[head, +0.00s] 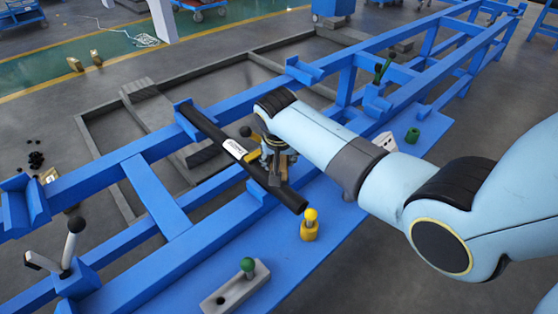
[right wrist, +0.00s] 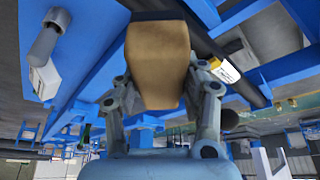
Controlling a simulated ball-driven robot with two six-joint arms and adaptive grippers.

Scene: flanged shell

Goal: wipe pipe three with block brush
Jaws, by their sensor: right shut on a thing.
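A black pipe (head: 215,134) with a white label lies across the blue frame in the head view; I cannot read the label clearly. The pipe also shows at the upper right of the right wrist view (right wrist: 247,87). My right gripper (head: 274,158) is over the pipe, just right of the label. In the right wrist view my right gripper (right wrist: 160,95) is shut on a brown block brush (right wrist: 158,60). The brush's dark end points away from me beside the pipe. Whether it touches the pipe is hidden. My left gripper is not in view.
The blue frame (head: 165,195) runs diagonally through the head view. A lever with a black ball (head: 72,245) rises at the left.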

